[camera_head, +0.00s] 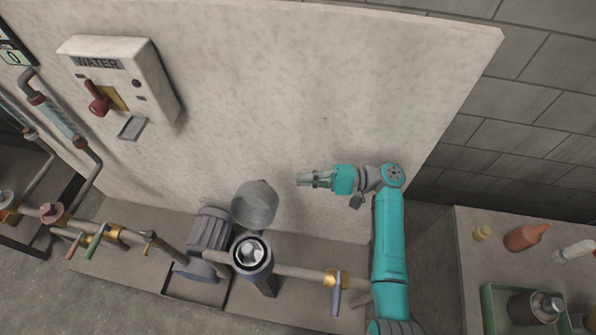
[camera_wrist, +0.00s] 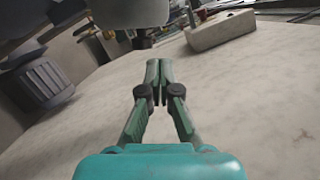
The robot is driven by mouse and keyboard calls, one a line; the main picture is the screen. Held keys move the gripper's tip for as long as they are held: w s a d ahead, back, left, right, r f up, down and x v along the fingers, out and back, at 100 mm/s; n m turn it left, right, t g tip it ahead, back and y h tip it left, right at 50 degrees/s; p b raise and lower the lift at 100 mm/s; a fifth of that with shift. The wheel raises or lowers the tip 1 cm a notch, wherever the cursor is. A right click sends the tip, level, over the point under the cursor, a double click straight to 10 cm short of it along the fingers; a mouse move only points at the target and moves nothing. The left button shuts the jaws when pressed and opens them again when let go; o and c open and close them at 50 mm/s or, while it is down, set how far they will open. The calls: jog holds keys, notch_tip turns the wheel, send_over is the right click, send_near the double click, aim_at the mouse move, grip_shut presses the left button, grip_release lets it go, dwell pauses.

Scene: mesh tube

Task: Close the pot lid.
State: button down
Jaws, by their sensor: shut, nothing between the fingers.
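The pot (camera_head: 252,268) is a dark round vessel on the pipe line, with its mouth open and a shiny inside showing. Its grey lid (camera_head: 255,204) stands raised above and behind the pot's mouth. My gripper (camera_head: 300,180) is shut and empty, to the right of and a little above the lid, apart from it. In the wrist view, my gripper (camera_wrist: 154,72) points forward with the fingertips together. A grey rounded part at the top edge, likely the lid (camera_wrist: 130,12), is partly cut off there.
A ribbed grey motor (camera_head: 208,236) stands left of the pot. Pipes with a brass valve (camera_head: 335,279) run to its right. A pale wall panel (camera_head: 330,90) stands behind, with a WATER box (camera_head: 120,78). A bench with a green tray (camera_head: 491,310) is at right.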

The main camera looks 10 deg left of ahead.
aim_at(260, 193)
jog(key=x, duration=0.8)
jog(key=shift+a, duration=0.25)
jog(key=shift+s+r, duration=0.1)
jog(key=shift+s+r, duration=0.1)
